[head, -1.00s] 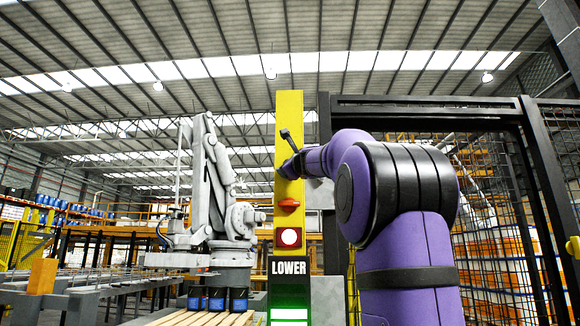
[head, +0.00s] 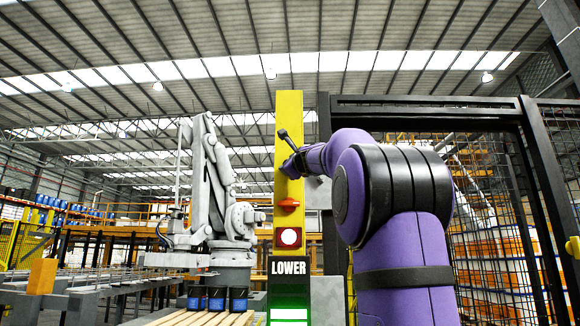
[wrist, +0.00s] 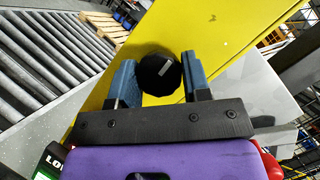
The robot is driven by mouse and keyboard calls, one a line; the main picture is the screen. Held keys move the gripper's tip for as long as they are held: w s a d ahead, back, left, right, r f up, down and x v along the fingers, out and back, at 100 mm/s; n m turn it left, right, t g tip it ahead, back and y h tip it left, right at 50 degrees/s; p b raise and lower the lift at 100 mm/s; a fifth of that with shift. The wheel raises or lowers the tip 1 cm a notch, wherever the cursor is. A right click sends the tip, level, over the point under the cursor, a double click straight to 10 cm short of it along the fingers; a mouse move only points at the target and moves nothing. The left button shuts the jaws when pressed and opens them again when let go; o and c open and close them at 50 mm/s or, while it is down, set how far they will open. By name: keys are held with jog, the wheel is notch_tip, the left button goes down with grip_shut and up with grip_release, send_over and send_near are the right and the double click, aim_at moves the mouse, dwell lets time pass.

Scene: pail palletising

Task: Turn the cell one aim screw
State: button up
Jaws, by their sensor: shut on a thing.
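The aim screw shows in the wrist view as a black faceted knob (wrist: 156,72) with a pale mark on its face. It stands on the yellow post (wrist: 205,30), which also shows in the head view (head: 288,112). My gripper (wrist: 160,78) has its two blue fingers on either side of the knob and is shut on it. In the head view my purple arm reaches up to the post, and the fingers and knob cannot be made out there.
Below on the post are an orange-red knob (head: 289,204), a lit lamp in a red frame (head: 290,237), a LOWER sign (head: 289,267) and a green-and-white panel (head: 289,314). A grey palletising robot (head: 208,190) stands left over dark pails (head: 216,299). A mesh fence (head: 500,190) is right.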

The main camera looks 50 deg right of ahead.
jog(key=n+g+y, duration=0.1)
jog(key=n, duration=0.4)
jog(key=shift+w+g+y, duration=0.1)
jog(key=shift+g+y, duration=0.3)
jog(key=shift+f+n, duration=0.1)
jog(key=shift+n, duration=0.2)
jog(key=o, duration=0.9)
jog(key=v, duration=1.1)
